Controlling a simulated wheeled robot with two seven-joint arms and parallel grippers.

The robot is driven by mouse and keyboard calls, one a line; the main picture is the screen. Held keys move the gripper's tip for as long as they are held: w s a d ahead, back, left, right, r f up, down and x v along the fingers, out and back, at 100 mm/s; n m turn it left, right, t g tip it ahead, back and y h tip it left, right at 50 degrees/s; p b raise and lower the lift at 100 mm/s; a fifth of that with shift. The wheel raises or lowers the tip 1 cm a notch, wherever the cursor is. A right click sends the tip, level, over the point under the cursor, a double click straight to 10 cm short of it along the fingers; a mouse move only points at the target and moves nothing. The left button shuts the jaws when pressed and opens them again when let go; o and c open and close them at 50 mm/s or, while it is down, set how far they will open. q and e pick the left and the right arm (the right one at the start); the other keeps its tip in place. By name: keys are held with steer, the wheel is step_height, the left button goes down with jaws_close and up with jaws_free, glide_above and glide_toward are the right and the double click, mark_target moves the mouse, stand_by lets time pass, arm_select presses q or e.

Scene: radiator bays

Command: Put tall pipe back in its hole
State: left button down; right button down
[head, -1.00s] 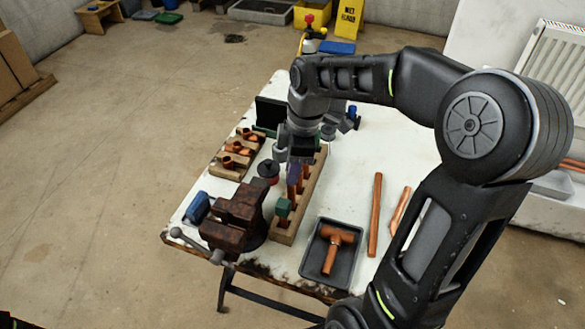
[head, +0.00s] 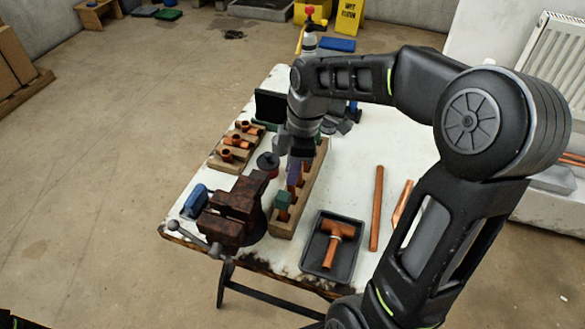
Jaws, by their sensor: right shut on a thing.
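My right gripper (head: 297,158) is over the wooden block with holes (head: 312,180), pointing down. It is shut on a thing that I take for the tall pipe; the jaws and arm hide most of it. Below the jaws a purple-marked copper pipe (head: 294,175) shows at the block, but I cannot tell whether this is the held one or how deep it sits. A copper pipe with a green top (head: 283,200) stands at the block's near end. My left gripper is not in view.
A rusty vise (head: 235,212) stands left of the block. A black tray (head: 318,262) with a copper tee lies right of it, near loose copper pipes (head: 376,210). A fittings rack (head: 230,158) is at the left. The table's right middle is clear.

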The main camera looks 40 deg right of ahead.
steer(key=shift+f, duration=0.1)
steer(key=shift+f+b, duration=0.35)
steer(key=shift+f, duration=0.05)
steer(key=c, duration=1.2)
jaws_free()
steer(key=shift+c, duration=0.2)
steer(key=shift+r, duration=0.1)
steer(key=shift+r+p, duration=2.7)
steer(key=shift+r, duration=0.8)
